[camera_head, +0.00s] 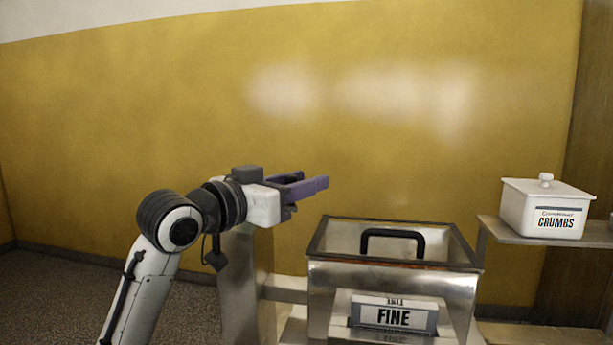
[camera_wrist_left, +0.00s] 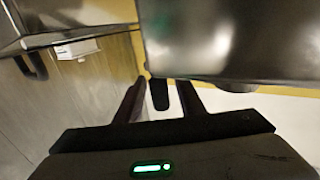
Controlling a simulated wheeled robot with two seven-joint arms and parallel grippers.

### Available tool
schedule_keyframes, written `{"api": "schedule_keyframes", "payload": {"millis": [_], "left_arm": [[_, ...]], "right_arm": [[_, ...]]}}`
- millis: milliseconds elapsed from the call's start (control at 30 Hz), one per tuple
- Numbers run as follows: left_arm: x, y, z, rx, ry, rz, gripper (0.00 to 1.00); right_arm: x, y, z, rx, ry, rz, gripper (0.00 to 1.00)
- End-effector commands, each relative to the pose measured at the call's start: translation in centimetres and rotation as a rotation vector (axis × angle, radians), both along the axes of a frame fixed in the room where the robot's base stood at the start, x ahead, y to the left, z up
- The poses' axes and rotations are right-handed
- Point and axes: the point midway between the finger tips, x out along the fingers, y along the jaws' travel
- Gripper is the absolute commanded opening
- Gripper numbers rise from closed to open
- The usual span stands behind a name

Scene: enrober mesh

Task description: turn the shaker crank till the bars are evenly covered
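My left gripper (camera_head: 312,184) reaches in from the left, with purple fingers level and pointing right. It is above and left of the steel hopper (camera_head: 390,278), near its back left corner and apart from it. In the left wrist view its fingers (camera_wrist_left: 158,95) stand apart, with a dark rounded piece (camera_wrist_left: 159,94) showing between them; I cannot tell whether it is the crank handle or how far off it is. No crank is clear in the head view, and the bars do not show. My right gripper is out of view.
The hopper has a black handle (camera_head: 392,233) across its top and a "FINE" plate (camera_head: 393,316) in front. A white lidded "CRUMBS" box (camera_head: 546,208) stands on a shelf (camera_head: 500,231) at the right. A steel post (camera_head: 246,285) stands below my left wrist. The space above the hopper is clear.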

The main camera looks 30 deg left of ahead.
Motion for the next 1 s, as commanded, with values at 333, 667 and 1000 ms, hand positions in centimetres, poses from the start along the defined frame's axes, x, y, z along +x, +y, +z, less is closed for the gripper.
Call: {"api": "schedule_keyframes", "payload": {"millis": [333,667,1000], "left_arm": [[1.04,-0.26,-0.06,0.0,0.0,0.0,0.36],[1.0,-0.24,-0.03,0.0,0.0,0.0,0.0],[0.42,0.65,-0.15,0.002,-0.001,-0.003,0.0]], "right_arm": [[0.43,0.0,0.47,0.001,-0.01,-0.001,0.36],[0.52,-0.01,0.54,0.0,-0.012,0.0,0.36],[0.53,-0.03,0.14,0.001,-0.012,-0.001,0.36]]}}
